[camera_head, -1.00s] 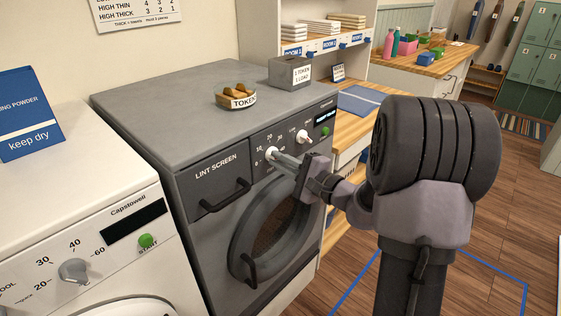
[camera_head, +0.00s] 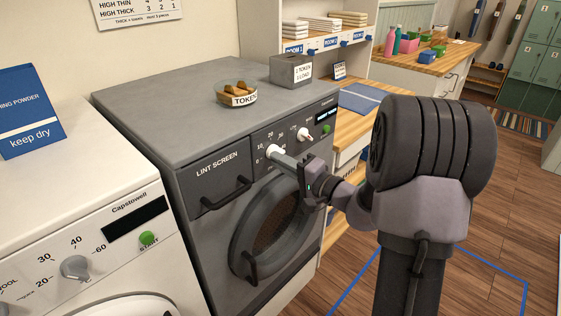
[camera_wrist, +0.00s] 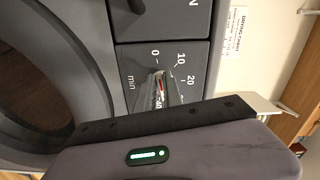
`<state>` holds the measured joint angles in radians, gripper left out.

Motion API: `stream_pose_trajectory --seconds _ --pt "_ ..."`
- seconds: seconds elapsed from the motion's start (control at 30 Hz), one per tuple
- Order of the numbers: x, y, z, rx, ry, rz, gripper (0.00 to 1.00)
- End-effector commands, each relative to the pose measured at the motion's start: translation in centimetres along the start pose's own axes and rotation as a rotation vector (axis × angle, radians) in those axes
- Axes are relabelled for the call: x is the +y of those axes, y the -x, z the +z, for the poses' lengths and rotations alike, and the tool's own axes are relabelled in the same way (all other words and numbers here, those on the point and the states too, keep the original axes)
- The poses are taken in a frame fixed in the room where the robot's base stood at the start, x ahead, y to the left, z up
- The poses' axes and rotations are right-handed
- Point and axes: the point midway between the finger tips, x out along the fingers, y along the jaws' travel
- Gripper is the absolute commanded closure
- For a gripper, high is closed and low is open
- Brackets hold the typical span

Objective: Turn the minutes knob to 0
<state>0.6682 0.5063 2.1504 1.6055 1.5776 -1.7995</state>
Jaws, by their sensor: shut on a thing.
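The dark grey dryer (camera_head: 175,120) carries a control panel with a white minutes knob (camera_head: 270,150) at its left end. My gripper (camera_head: 275,153) is shut on this knob, its fingers reaching in from the right. In the wrist view, the minutes knob (camera_wrist: 159,86) shows a red mark between my gripper's fingers (camera_wrist: 165,92). The printed 0, 10, 20 and "min" are readable around it. The red mark seems to lie roughly toward the 0, but the fingers cover much of the knob, so its exact setting is unclear.
A second white knob (camera_head: 304,134) and a green button (camera_head: 325,128) sit right of the minutes knob. The lint screen handle (camera_head: 228,192) projects at left, the round door (camera_head: 270,235) below. A token bowl (camera_head: 237,94) and grey box (camera_head: 291,72) stand on top.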

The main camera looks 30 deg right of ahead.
Motion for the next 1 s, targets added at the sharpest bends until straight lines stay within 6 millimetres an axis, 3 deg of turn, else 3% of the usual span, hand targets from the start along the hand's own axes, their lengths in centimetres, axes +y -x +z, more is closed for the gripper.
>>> stream_pose_trajectory --seconds 0.4,0.43,0.53,0.87,1.0 --pt "0.1 0.0 0.0 -0.001 0.007 0.002 1.0" --pt "0.1 0.0 0.0 -0.001 0.007 0.002 0.87" --pt "0.1 0.0 0.0 -0.001 0.007 0.002 0.68" --pt "0.0 0.2 0.0 0.0 0.006 0.001 0.67" --pt "-0.1 2.0 -0.2 0.003 0.006 0.002 0.67"
